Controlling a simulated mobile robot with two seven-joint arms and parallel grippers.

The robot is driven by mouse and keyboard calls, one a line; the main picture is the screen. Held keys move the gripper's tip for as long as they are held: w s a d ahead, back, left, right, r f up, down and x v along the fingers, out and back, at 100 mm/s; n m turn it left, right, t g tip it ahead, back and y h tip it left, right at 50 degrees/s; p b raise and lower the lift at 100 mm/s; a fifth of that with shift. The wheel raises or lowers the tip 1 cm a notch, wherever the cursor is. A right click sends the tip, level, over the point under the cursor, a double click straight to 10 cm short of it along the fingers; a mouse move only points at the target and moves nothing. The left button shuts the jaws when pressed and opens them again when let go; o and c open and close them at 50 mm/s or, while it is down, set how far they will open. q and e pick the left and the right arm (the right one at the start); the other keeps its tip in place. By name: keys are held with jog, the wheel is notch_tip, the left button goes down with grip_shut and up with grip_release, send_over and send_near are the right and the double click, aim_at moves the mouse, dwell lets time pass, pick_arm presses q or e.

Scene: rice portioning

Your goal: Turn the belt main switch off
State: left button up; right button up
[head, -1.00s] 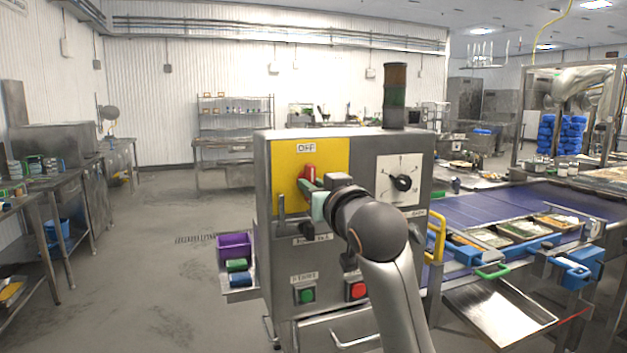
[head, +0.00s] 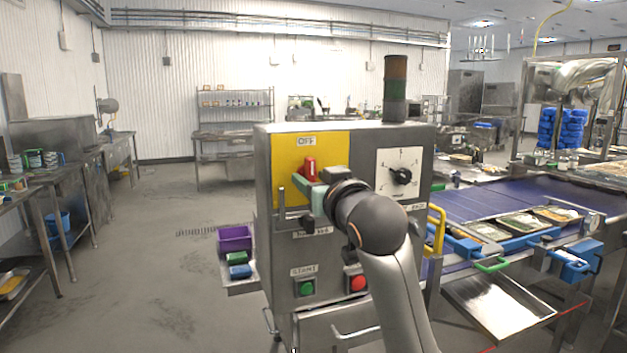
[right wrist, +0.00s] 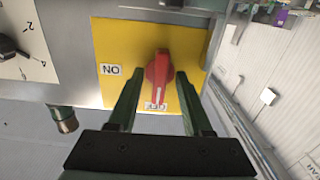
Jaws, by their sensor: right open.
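The main switch is a red rotary handle (head: 310,169) on a yellow plate (head: 283,160) at the upper left of the steel control cabinet. In the right wrist view, the red handle (right wrist: 159,70) stands upright in the picture, its white mark toward the OFF label (right wrist: 155,106). The ON label (right wrist: 110,69) is off to its left. My right gripper (head: 309,183) is open at the plate. In the right wrist view its fingers (right wrist: 161,76) lie one on each side of the handle, with visible gaps. Its wrist hides part of the cabinet front. My left gripper is out of view.
The cabinet also bears a black dial (head: 401,176), a green start button (head: 306,288) and a red button (head: 358,283). A side shelf holds a purple bin (head: 234,239). The blue conveyor belt (head: 470,204) with food trays runs at right. Open floor lies left.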

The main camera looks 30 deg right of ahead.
jog(key=b+v, duration=0.2)
jog(key=v, duration=1)
jog(key=shift+s+b, duration=0.3)
jog(key=shift+b, duration=0.1)
